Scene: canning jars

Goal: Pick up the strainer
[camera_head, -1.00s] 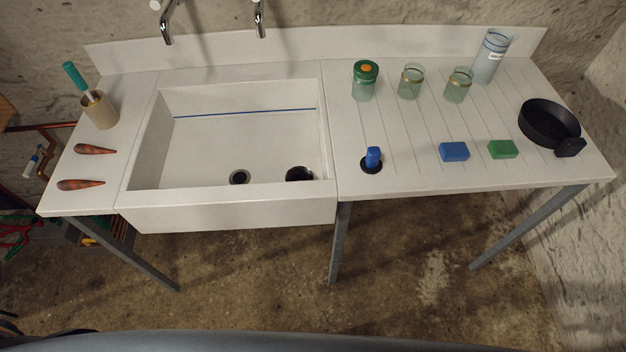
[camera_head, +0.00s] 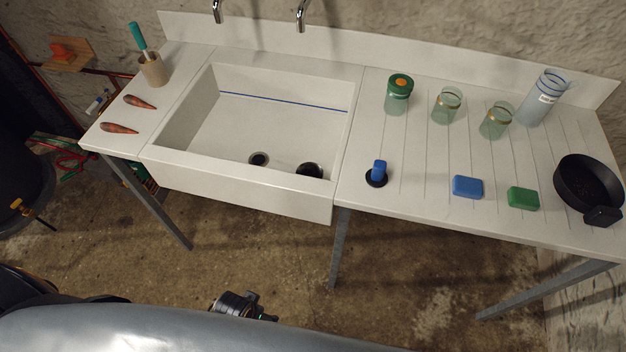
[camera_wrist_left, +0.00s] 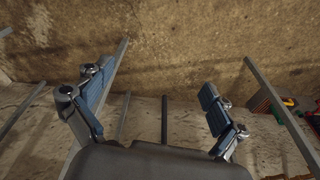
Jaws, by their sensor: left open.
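A black, round, shallow pan-like vessel (camera_head: 588,185) with a blocky end piece sits on the right end of the drainboard. It may be the strainer, but I cannot make out any mesh. A small dark round piece (camera_head: 309,170) lies on the sink floor beside the drain hole (camera_head: 259,159); I cannot tell whether it is a strainer. My left gripper (camera_wrist_left: 155,88) is open and empty in the left wrist view, with floor and metal legs beyond its fingers. Neither black piece shows there. My right gripper is not in view.
The white sink (camera_head: 270,120) is otherwise empty. Glass jars (camera_head: 398,95), a tall bluish cylinder (camera_head: 543,98), a blue block (camera_head: 467,187), a green block (camera_head: 523,198) and a blue-handled plug (camera_head: 377,173) stand on the drainboard. A cup (camera_head: 154,70) and reddish tools (camera_head: 140,101) are left.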

